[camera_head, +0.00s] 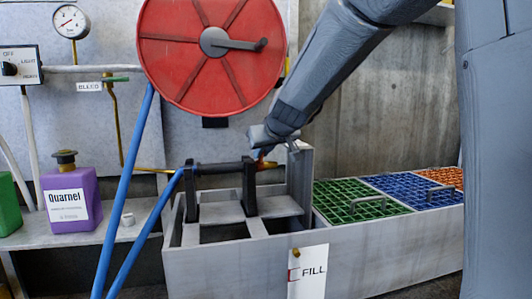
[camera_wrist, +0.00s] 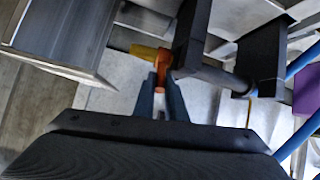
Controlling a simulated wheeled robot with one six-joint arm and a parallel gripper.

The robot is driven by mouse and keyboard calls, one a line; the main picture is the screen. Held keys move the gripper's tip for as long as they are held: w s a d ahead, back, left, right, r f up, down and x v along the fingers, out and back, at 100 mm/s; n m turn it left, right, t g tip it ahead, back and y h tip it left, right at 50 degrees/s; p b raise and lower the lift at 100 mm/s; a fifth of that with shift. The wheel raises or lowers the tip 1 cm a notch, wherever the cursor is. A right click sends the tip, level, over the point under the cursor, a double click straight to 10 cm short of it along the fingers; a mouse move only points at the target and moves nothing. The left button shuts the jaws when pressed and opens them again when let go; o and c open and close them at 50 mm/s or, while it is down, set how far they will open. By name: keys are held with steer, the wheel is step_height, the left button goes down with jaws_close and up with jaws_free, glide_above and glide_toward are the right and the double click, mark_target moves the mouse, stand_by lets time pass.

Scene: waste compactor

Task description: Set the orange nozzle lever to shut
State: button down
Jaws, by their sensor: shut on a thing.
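The orange nozzle lever (camera_wrist: 163,62) shows in the wrist view between the two dark fingertips of my gripper (camera_wrist: 161,85), which is shut on it. In the head view only a small orange part of the lever (camera_head: 263,155) shows below my gripper (camera_head: 274,140). The lever sits at the right end of a dark spray nozzle (camera_head: 220,168), which rests level across two black brackets. A brass tip (camera_wrist: 143,52) sticks out of the nozzle beyond the lever. The blue hose (camera_head: 150,230) joins the nozzle's left end.
A grey trough (camera_head: 225,272) stands under the nozzle, its upright end wall close by my gripper. Green (camera_head: 350,197), blue (camera_head: 405,188) and orange grates lie to the right. A red hose reel (camera_head: 205,75) hangs behind. A purple jug (camera_head: 70,200) stands on the left shelf.

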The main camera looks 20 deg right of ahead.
steer(key=c, duration=1.8)
jaws_free()
steer(key=shift+a, duration=0.1)
steer(key=p+v, duration=0.2)
steer(key=v, duration=0.5)
steer(key=shift+s+r+p, duration=0.2)
steer(key=shift+s+p, duration=0.15)
steer(key=shift+p, duration=0.05)
